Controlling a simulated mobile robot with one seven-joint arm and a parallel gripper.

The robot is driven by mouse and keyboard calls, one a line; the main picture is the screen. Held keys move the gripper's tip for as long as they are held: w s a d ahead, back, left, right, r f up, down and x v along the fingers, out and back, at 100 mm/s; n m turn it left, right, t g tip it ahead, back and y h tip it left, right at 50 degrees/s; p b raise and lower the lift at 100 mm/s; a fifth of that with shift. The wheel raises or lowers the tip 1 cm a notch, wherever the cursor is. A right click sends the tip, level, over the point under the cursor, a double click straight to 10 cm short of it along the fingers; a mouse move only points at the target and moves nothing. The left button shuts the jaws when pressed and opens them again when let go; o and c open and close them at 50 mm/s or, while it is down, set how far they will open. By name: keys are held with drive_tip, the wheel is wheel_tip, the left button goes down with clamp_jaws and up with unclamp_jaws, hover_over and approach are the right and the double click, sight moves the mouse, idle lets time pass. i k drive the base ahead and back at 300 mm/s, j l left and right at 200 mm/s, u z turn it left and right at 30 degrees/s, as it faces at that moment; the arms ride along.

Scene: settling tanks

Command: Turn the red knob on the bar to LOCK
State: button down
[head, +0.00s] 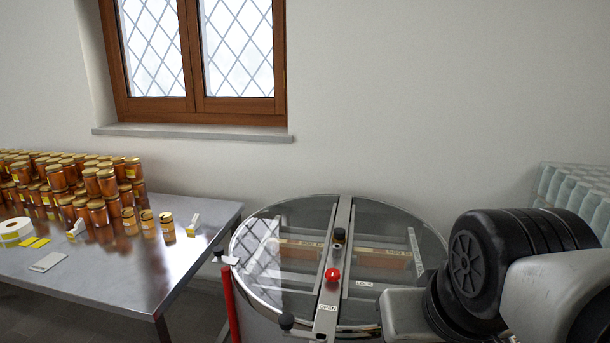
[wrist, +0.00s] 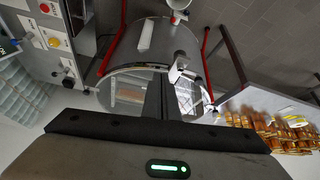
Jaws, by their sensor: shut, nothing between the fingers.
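The red knob (head: 332,274) sits on the metal bar (head: 341,220) that crosses the round clear lid of a tank (head: 280,219). An OPEN label (head: 326,307) is on the bar in front of the knob. A LOCK label (head: 365,284) is to the right of the bar. I cannot tell which way the knob points. In the wrist view my gripper (wrist: 157,80) is shut and empty, with the tank beyond its fingers. The knob cannot be made out there. In the head view my arm is at the right, and the fingers are not seen.
A steel table (head: 200,262) with many honey jars (head: 95,185) stands left of the tank. A red post (head: 228,305) rises at the tank's left edge. Pale stacked packs (head: 575,195) are at the right. A control panel (wrist: 52,35) shows in the wrist view.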

sight(332, 274)
drive_tip(key=i+l+u, duration=0.1)
drive_tip(key=u, duration=0.3)
drive_tip(key=l+u, duration=0.35)
